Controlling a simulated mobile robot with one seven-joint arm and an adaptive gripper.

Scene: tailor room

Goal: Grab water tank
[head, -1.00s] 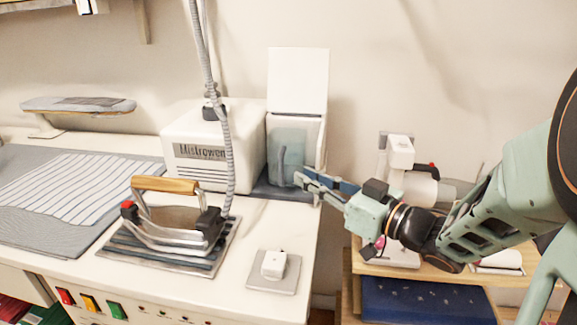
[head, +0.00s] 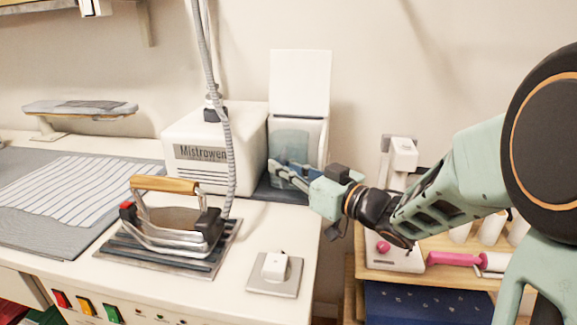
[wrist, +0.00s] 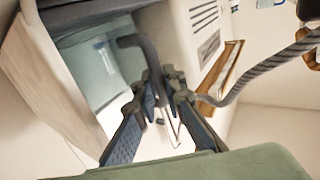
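The water tank (head: 291,143) is a translucent blue-green container with a grey curved handle. It sits in the white housing beside the steam station, under a raised white lid (head: 300,82). The wrist view shows the tank (wrist: 92,75) on the left and its handle (wrist: 143,48) in front of it. My gripper (head: 275,170) reaches in from the right in front of the tank. In the wrist view its fingertips (wrist: 163,90) are close together, around the lower part of the handle. I cannot tell whether they press on it.
The white steam station (head: 205,150) stands left of the tank. An iron (head: 170,225) with a wooden grip rests on its plate, its hose rising behind. A wooden shelf (head: 430,243) holds items at right.

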